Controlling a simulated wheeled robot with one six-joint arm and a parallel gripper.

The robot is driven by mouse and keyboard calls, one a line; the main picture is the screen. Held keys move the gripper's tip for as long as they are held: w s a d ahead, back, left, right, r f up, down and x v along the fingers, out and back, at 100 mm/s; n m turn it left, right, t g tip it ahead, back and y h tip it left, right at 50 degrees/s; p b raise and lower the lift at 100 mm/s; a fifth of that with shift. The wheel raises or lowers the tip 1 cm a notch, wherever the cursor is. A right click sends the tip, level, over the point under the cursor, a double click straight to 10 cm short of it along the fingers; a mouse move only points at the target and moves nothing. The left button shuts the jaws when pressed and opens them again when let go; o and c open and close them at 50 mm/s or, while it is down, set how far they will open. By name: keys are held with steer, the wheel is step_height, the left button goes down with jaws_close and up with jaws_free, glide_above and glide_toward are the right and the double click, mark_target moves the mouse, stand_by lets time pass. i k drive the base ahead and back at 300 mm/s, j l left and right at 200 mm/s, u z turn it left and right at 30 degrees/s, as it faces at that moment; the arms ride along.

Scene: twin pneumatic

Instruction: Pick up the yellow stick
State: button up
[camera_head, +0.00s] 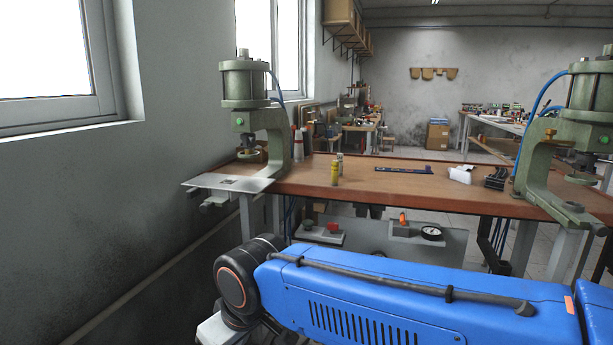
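The yellow stick (335,173) is small and looks upright on the brown wooden workbench (440,190), close to its front edge. A pale, bottle-like item (340,160) is right behind it and partly overlaps it in the picture. My blue arm crosses the bottom of the view, in front of the bench and well below the stick. My gripper is out of view.
A green pneumatic press (270,130) stands at the bench's left end, with a metal plate (230,183) jutting out. Another press (560,150) stands at the right. A blue level (403,170), white item (461,175) and black holder (495,180) lie between.

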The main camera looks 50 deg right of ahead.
mark_target(335, 163)
steer(key=z, duration=1.55)
